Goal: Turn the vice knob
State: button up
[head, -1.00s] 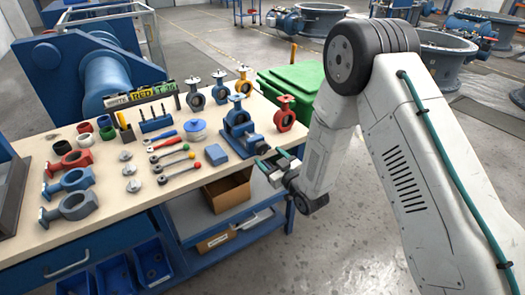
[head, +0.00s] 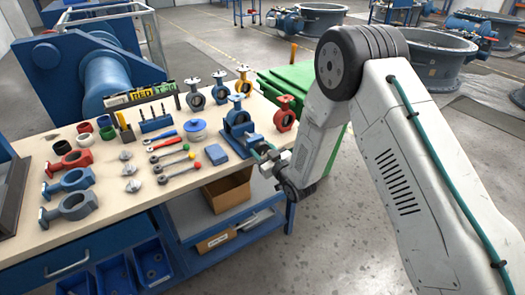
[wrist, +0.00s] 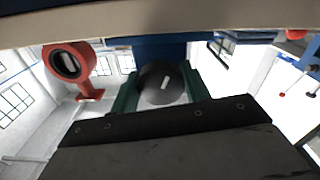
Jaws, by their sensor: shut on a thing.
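The blue vice (head: 237,122) stands at the right front edge of the workbench. Its knob (wrist: 162,82) is dark and round with a white mark, seen end-on in the wrist view. My gripper (wrist: 162,90) has its green fingers on either side of the knob and is shut on it. In the head view, my gripper (head: 265,150) is at the front of the vice, just past the bench edge, and the knob is hidden there by the fingers. A blue part of the vice shows behind the knob in the wrist view (wrist: 160,49).
A red butterfly valve (head: 284,114) stands close beside the vice and also shows in the wrist view (wrist: 68,62). A green bin (head: 298,85) is behind. Open floor lies to the right.

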jog(key=shift+m, duration=0.5)
jog(key=o, duration=1)
jog(key=v, duration=0.7)
jog(key=shift+s+d, duration=0.2)
jog(key=shift+s, duration=0.15)
